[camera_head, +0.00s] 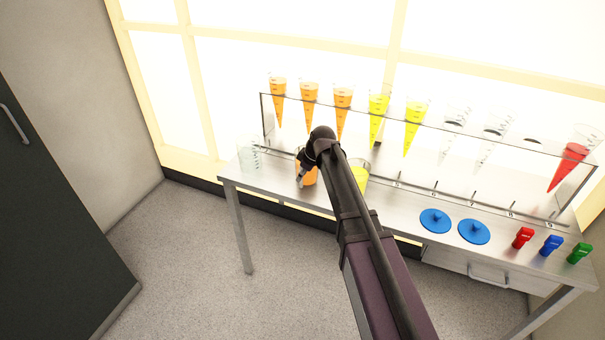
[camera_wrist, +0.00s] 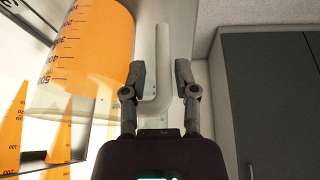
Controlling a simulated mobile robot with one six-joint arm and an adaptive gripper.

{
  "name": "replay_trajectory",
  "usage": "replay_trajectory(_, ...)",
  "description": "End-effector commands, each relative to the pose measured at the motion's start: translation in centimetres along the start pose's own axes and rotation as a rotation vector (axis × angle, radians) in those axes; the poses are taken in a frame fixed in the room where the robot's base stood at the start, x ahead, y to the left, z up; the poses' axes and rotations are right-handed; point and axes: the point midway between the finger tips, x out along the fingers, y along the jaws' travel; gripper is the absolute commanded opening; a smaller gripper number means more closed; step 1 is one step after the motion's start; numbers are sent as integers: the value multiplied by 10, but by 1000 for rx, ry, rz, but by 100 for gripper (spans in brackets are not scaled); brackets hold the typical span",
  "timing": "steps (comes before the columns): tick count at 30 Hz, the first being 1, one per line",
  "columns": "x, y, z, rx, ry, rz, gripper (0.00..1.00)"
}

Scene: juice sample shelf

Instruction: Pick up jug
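A clear graduated jug of orange liquid (camera_wrist: 85,55) fills the upper left of the wrist view; in the head view this orange jug (camera_head: 311,178) stands near the table's left part, partly hidden by my gripper. Its pale handle (camera_wrist: 162,50) shows in the wrist view. My gripper (camera_wrist: 160,75) is open, one finger on each side of the handle, with small gaps visible. In the head view my gripper (camera_head: 301,182) is at the orange jug's front. A jug with yellow liquid (camera_head: 361,176) stands to the right, partly behind my arm, and an empty clear jug (camera_head: 250,157) to the left.
A clear rack (camera_head: 460,135) along the table's back holds orange, yellow, empty and red cones. Two blue discs (camera_head: 435,221) and red, blue and green small items lie on the steel table (camera_head: 400,205) at right. A dark cabinet (camera_head: 50,200) stands left.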

Motion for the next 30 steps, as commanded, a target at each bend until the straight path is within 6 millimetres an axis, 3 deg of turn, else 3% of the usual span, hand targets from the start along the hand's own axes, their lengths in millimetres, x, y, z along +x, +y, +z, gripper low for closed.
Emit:
replay_trajectory(8, 20, 0, 0, 0, 0, 0, 38)
replay_trajectory(28, 20, 0, 0, -1, 0, 0, 38)
replay_trajectory(30, 20, 0, 0, -1, 0, 0, 17)
